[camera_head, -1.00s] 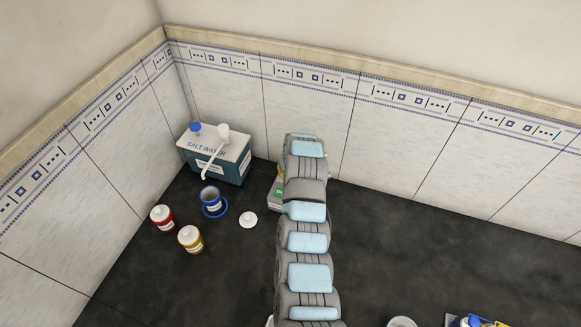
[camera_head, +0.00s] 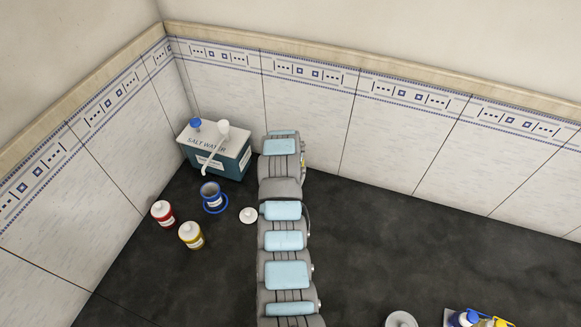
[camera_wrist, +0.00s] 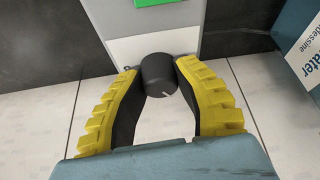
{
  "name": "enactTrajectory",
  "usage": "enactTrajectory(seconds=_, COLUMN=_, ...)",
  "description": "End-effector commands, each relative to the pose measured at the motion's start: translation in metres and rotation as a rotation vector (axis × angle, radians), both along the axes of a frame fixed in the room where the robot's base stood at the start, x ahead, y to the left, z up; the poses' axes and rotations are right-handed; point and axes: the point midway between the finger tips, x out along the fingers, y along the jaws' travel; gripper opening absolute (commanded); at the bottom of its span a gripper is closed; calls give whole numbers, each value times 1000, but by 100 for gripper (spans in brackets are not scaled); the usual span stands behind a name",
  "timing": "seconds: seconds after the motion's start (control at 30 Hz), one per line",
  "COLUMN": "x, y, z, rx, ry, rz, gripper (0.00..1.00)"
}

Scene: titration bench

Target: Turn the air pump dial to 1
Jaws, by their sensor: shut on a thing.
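In the wrist view the black air pump dial (camera_wrist: 159,76) sits on a pale panel with a green patch (camera_wrist: 160,2) at the top edge. A white mark shows on the dial's near face, toward its lower right. I cannot read any number around it. My gripper (camera_wrist: 161,72) has yellow ribbed fingers, one on each side of the dial, shut on it. In the head view my arm hides the air pump, the dial and the gripper.
A salt water box (camera_head: 214,150) stands left of my arm; its side shows in the wrist view (camera_wrist: 303,45). A blue mug (camera_head: 213,197), red jar (camera_head: 163,214), yellow jar (camera_head: 191,236) and white lid (camera_head: 248,215) are left. The counter right of my arm is largely clear.

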Motion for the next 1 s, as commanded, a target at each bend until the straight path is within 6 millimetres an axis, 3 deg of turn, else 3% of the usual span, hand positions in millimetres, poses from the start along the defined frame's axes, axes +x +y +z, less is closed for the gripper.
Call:
enactTrajectory(seconds=0.3, x=-1, y=0, z=-2, rx=1, ry=3, rz=0, gripper=0)
enactTrajectory(seconds=0.33, x=-1, y=0, z=-2, rx=1, ry=3, rz=0, gripper=34)
enactTrajectory(seconds=0.4, x=-1, y=0, z=-2, rx=1, ry=3, rz=0, gripper=55)
enactTrajectory(seconds=0.43, x=-1, y=0, z=-2, rx=1, ry=3, rz=0, gripper=60)
enactTrajectory(seconds=0.77, x=-1, y=0, z=0, rx=0, ry=1, rz=0, gripper=60)
enactTrajectory(seconds=1.0, x=-6, y=1, z=14, rx=-1, ry=0, rz=0, gripper=60)
